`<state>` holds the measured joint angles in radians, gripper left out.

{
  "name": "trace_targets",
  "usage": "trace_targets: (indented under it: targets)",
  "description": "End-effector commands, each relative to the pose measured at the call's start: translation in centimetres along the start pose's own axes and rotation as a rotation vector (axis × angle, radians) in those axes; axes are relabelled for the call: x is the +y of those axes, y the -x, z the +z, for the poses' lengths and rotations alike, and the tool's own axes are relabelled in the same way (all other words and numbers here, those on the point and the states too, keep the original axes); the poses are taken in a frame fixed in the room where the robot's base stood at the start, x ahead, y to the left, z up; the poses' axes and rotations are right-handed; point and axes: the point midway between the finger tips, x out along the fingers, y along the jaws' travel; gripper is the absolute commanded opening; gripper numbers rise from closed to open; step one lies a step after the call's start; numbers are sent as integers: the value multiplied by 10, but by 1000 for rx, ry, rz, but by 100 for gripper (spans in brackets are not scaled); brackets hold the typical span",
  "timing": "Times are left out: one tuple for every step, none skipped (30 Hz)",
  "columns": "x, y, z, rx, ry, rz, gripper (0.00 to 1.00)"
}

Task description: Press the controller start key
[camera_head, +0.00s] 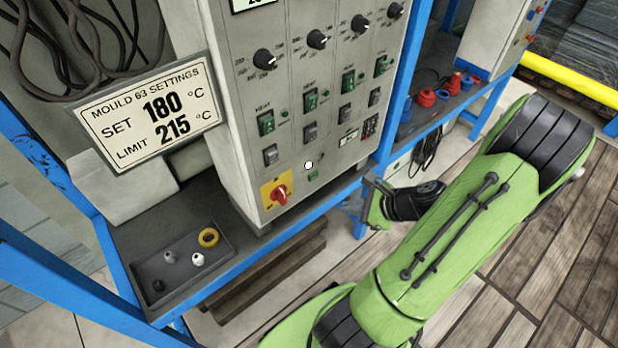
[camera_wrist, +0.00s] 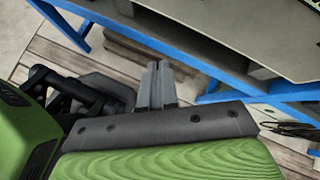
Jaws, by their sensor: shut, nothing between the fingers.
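The controller is a grey upright panel (camera_head: 225,100) with rows of dials and green switches. Low on its face is a white round spot (camera_head: 308,164), with a small green key (camera_head: 313,176) just below it. I cannot read which one is the start key. A red rotary switch (camera_head: 281,194) on a yellow plate sits to their left. My gripper (camera_wrist: 157,75) is shut and empty in the wrist view, its two grey fingers together. In the head view my arm's end is right of and below the panel's lower edge, apart from the keys; the fingers are hard to make out there.
A sign (camera_head: 150,112) reads set 180, limit 215. A dark tray (camera_head: 178,268) with small parts sits on the shelf of the blue frame (camera_head: 290,243). A second blue bench with red and blue fittings (camera_head: 425,97) stands behind. Wooden floor is clear at right.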

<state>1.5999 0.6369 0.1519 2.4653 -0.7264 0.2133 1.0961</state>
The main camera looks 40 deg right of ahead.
Motion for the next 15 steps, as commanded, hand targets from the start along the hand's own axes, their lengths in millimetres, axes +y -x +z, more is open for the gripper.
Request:
trace_targets:
  targets:
    - [0, 1, 0, 0, -2, -1, 0]
    - [0, 1, 1, 0, 0, -1, 0]
    - [0, 1, 1, 1, 1, 0, 0]
    - [0, 1, 1, 1, 1, 1, 0]
    - [0, 1, 1, 1, 2, 1, 0]
    - [0, 1, 1, 1, 3, 1, 0]
    - [0, 1, 1, 1, 3, 2, 0]
    - [0, 0, 1, 1, 4, 2, 0]
    - [-1, -1, 2, 1, 5, 3, 0]
    - [-2, -2, 3, 2, 5, 4, 0]
    - [-3, -4, 4, 2, 7, 4, 0]
    - [-5, -7, 6, 2, 8, 5, 0]
    - [-7, -10, 8, 2, 8, 6, 0]
    - [-9, -13, 10, 2, 10, 6, 0]
    - [-12, -17, 13, 2, 9, 6, 0]
